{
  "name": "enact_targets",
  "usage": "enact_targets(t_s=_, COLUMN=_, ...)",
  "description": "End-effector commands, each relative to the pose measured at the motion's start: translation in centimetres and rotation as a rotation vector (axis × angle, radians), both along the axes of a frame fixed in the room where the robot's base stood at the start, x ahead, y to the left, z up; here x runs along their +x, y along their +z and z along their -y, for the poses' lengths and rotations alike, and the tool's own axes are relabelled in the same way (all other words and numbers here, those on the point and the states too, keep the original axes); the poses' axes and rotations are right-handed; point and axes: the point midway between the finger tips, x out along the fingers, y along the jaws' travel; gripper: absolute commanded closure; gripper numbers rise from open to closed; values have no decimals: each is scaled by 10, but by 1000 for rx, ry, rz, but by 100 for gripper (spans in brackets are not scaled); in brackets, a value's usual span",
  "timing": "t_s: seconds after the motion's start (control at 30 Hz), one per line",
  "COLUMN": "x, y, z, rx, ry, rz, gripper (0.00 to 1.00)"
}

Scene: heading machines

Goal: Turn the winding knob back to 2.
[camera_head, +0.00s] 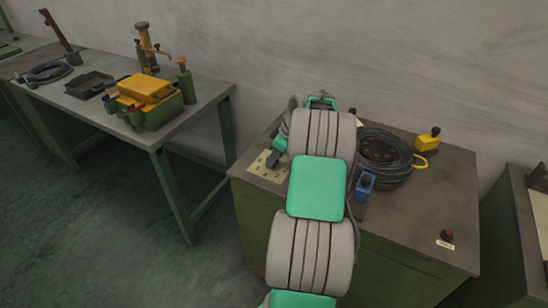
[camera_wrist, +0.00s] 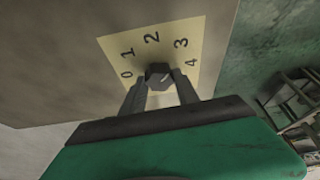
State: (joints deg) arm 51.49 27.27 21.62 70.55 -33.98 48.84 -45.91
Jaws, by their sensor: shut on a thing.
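The winding knob (camera_wrist: 158,73) is a dark, faceted knob on a pale yellow dial plate (camera_wrist: 115,45) marked 0 to 4. A small light mark on its face slants toward the upper right, seemingly to the 3 side. My gripper (camera_wrist: 159,84) has one finger on each side of the knob and is shut on it. In the head view the dial plate (camera_head: 258,174) lies on the left end of the green cabinet's top, and my gripper (camera_head: 273,156) is over it. My arm hides part of the cabinet top, and the knob is hard to make out there.
Right of my arm on the cabinet (camera_head: 420,205) are a black cable coil (camera_head: 385,158), a blue block (camera_head: 365,184), a yellow block (camera_head: 428,138) and a red button (camera_head: 447,234). A workbench (camera_head: 190,120) with a yellow-lidded green box (camera_head: 148,100) stands left.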

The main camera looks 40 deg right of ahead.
Motion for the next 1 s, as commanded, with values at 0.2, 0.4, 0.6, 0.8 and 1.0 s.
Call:
enact_targets(t_s=0.2, x=0, y=0, z=1, rx=0, ry=126, rz=1, gripper=100)
enact_targets(t_s=0.4, x=1, y=2, z=2, rx=1, ry=292, rz=-1, gripper=100)
enact_targets(t_s=0.6, x=2, y=4, z=2, rx=2, ry=461, rz=-1, gripper=100)
enact_targets(t_s=0.8, x=2, y=5, z=3, rx=2, ry=598, rz=-1, gripper=100)
enact_targets(t_s=1.0, x=3, y=3, z=3, rx=1, ry=689, rz=-1, gripper=100)
